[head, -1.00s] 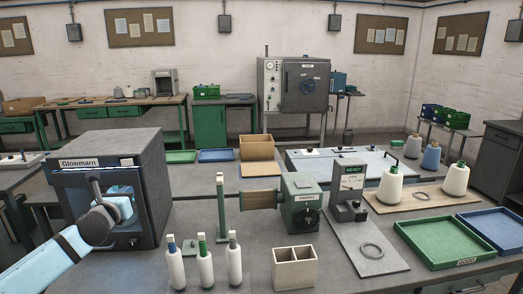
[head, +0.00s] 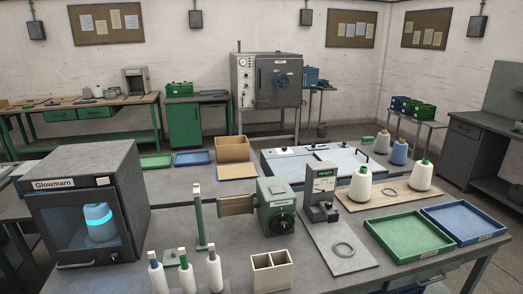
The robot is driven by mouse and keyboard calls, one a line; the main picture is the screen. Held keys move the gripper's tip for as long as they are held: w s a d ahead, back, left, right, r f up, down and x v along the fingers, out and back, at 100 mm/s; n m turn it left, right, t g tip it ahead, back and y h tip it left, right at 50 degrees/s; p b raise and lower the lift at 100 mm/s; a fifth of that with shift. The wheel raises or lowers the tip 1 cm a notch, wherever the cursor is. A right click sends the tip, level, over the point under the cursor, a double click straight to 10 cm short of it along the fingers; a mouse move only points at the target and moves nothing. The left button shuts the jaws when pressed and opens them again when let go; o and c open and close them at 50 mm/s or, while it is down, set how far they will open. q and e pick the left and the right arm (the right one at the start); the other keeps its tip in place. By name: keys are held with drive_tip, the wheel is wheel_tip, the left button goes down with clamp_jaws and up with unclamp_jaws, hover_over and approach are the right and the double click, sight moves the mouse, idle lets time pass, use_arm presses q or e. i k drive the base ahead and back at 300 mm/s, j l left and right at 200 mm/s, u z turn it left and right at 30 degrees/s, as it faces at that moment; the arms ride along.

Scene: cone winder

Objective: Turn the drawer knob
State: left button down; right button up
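A green machine box (head: 277,206) stands on the near table in the head view. A round black knob (head: 285,222) is on its front and a wooden block (head: 236,205) is at its left side. Nothing touches the knob. I cannot tell how far the knob is turned. The front of a drawer (head: 430,280) with a handle shows under the table's right part, partly cut off by the picture edge. Neither of my grippers is in the head view, so their state is hidden.
A dark cabinet (head: 130,185) holds a blue cone (head: 99,222) with a glowing band. Three white spools (head: 186,274), a post (head: 199,220) and a divided wooden box (head: 271,274) stand close around the machine. A grey gauge stand (head: 322,195) and green tray (head: 409,237) are to its right.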

sight(115, 258)
drive_tip(key=u, duration=1.25)
